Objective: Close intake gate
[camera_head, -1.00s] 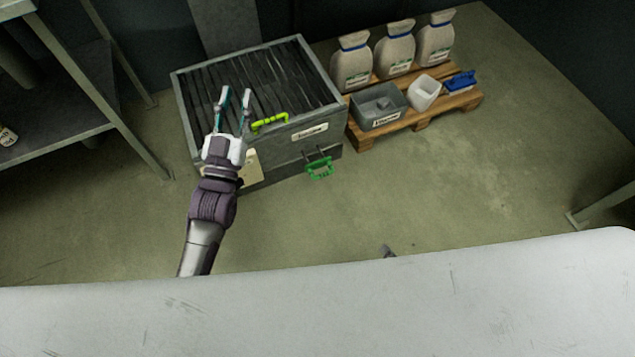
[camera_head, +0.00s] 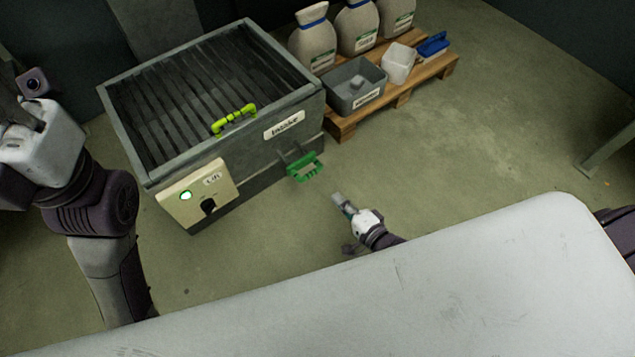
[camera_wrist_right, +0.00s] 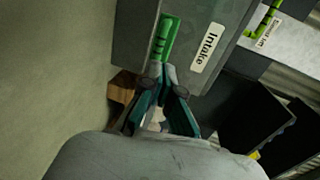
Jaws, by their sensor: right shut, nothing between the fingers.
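The grey intake box (camera_head: 225,195) stands on the floor, marked "Intake" on its front. A green handle (camera_head: 304,167) juts out low from that front on a dark bracket; it also shows in the right wrist view (camera_wrist_right: 163,42). I cannot tell how far the gate is out. My right gripper (camera_head: 341,202) is shut and empty, below and right of the green handle. In the wrist view its teal fingers (camera_wrist_right: 164,80) point toward the handle, apparently without holding it. My left gripper (camera_head: 22,98) is at the left edge, partly cut off; its fingers are unclear.
A yellow-green handle (camera_head: 234,119) sits on the box's top edge above dark slats. A control panel (camera_head: 197,195) has a lit green button and black knob. A pallet (camera_head: 425,80) beside it holds sacks, a grey bin (camera_head: 354,84) and a white container (camera_head: 398,63).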

